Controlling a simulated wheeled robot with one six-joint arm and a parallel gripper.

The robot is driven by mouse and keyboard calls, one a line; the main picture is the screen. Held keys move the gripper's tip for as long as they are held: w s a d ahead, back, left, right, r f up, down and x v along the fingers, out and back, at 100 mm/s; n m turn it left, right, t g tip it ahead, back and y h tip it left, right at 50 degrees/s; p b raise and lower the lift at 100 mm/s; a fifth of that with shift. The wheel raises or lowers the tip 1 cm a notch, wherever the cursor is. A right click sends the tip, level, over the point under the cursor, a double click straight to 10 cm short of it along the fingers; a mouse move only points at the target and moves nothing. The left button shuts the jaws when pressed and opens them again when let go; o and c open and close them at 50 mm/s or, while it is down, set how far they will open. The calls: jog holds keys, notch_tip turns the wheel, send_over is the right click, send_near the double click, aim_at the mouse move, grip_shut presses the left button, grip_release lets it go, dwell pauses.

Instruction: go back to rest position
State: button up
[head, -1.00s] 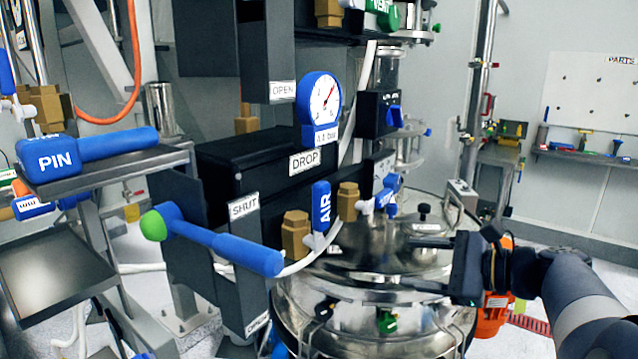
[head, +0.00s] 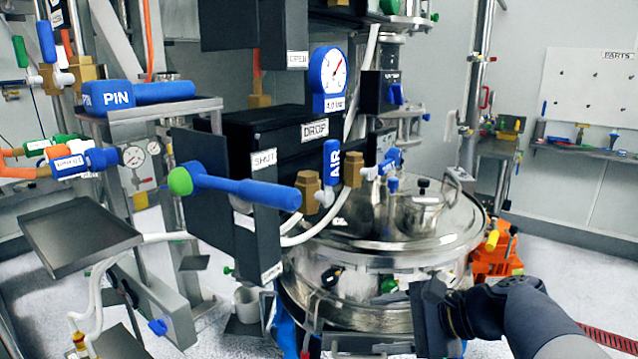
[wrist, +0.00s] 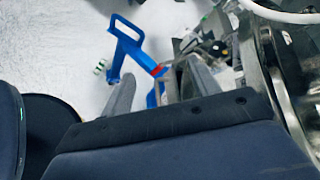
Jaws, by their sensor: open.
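My gripper (head: 365,344) is low in front of the steel sifter vessel (head: 380,303), with its fingers pointing left. In the wrist view my gripper (wrist: 160,88) shows two grey fingers set apart with nothing held between them. Below and beyond them are a pale floor (wrist: 60,50) and a blue frame with a loop handle (wrist: 128,40). The vessel's round lid (head: 440,235) is above and behind my gripper in the head view.
A blue lever with a green knob (head: 240,188) sticks out left of the vessel. A blue PIN handle (head: 140,93) lies on a shelf. An empty grey tray (head: 80,235) is at the left. An orange object (head: 495,258) stands right of the vessel.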

jog(key=shift+s+a+f, duration=0.1)
jog(key=shift+s+f, duration=0.15)
jog(key=shift+s, duration=0.05)
